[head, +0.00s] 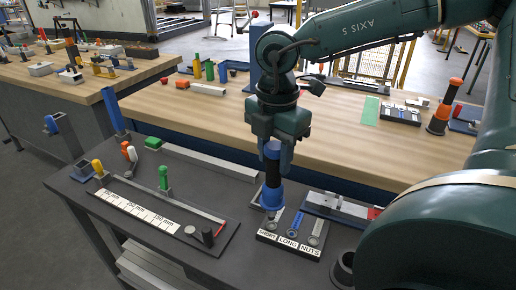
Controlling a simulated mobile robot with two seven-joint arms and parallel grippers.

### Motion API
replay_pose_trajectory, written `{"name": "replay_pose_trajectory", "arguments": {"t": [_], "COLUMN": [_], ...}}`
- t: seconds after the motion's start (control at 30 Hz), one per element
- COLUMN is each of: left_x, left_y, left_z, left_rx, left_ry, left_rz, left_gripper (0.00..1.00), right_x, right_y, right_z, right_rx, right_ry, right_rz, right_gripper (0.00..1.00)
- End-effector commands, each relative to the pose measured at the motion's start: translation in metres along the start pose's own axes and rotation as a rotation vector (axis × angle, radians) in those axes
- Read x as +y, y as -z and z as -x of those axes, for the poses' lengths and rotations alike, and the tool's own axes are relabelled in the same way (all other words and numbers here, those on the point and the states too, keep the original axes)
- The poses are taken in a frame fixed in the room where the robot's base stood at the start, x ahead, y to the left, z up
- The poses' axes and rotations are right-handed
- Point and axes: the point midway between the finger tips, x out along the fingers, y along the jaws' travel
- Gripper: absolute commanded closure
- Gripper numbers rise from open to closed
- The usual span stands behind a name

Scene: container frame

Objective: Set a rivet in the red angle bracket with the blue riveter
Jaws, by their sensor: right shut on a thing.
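My right gripper (279,150) points down over the dark bench, shut on the blue riveter (271,198). The riveter has a dark middle and a wide blue collar, and stands roughly upright below the fingers. Its lower end is just above or at the back of the short section of the labelled tray (288,241); I cannot tell whether it touches. A small red piece (375,213), perhaps the red angle bracket, shows at the right end of a blue-based fixture (340,208), partly hidden by my arm. My left gripper is not in view.
The tray is marked short, long and nuts. A grey bar (208,163) lies behind. A wooden bench (330,124) with parts stands beyond.

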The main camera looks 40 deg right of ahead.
Motion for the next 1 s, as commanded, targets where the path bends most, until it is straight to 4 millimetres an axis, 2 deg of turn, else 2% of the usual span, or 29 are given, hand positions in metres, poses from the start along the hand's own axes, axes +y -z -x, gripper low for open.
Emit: {"name": "replay_pose_trajectory", "arguments": {"t": [0.27, 0.63, 1.0], "left_x": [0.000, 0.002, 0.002], "left_y": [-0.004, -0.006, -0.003], "left_z": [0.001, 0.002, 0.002], "left_rx": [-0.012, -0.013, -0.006], "left_ry": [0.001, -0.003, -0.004], "left_rz": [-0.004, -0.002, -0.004], "left_gripper": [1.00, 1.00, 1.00], "right_x": [-0.001, -0.002, -0.002], "right_y": [-0.007, -0.006, -0.006], "right_z": [-0.007, -0.032, -0.034], "right_rx": [0.000, 0.001, 0.000], "right_ry": [0.003, 0.003, 0.002], "right_rz": [-0.038, -0.036, -0.036], "right_gripper": [0.86, 0.86, 0.86]}}
